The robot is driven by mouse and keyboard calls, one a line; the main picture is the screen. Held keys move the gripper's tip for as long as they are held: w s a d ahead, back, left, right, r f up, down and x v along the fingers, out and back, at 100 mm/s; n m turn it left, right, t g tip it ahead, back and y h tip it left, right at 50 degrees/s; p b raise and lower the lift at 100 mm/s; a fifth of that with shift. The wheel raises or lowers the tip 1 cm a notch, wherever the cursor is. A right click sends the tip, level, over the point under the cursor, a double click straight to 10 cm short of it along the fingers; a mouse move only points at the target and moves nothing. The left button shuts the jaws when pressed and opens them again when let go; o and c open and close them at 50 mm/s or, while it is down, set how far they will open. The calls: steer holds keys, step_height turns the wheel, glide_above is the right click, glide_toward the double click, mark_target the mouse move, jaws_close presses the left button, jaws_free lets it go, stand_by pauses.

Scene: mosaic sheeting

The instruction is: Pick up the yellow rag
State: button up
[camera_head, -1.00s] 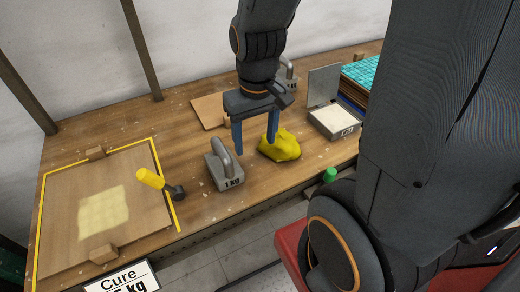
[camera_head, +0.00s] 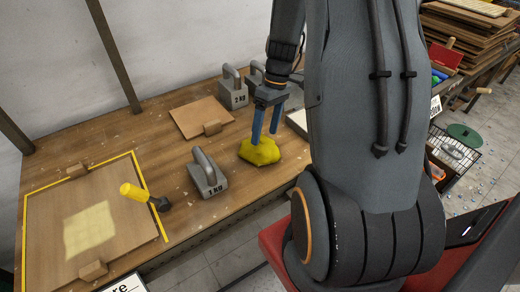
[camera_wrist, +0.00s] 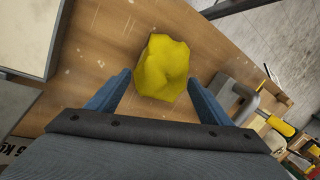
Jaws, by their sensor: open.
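The yellow rag (camera_head: 260,151) is a crumpled lump on the wooden bench, to the right of the 1 KG weight. My gripper (camera_head: 266,124) is above and at the rag, with its blue fingers pointing down. In the wrist view the rag (camera_wrist: 163,68) lies just beyond the fingertips, centred between them. The two fingers of my gripper (camera_wrist: 158,88) are apart with nothing held between them. In the head view the fingertips overlap the rag's far side; I cannot tell if they touch it.
The 1 KG weight (camera_head: 207,174) stands close left of the rag. Behind are a wooden board (camera_head: 201,117) and a 2 KG weight (camera_head: 233,91). A yellow-handled hammer (camera_head: 143,195) lies by a taped board (camera_head: 50,220). Bare bench separates the rag from the front edge.

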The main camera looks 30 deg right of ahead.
mark_target(262, 141)
steer(key=shift+p+x, duration=0.9)
steer(key=shift+x, duration=1.55)
steer(key=shift+w+a, duration=0.15)
steer(key=shift+a, duration=0.05)
steer(key=c, duration=0.8)
steer(key=shift+r, duration=0.1)
steer(key=shift+r+b, duration=1.15)
steer(key=shift+r, duration=3.85)
steer(key=o, duration=0.5)
steer(key=shift+c, duration=1.4)
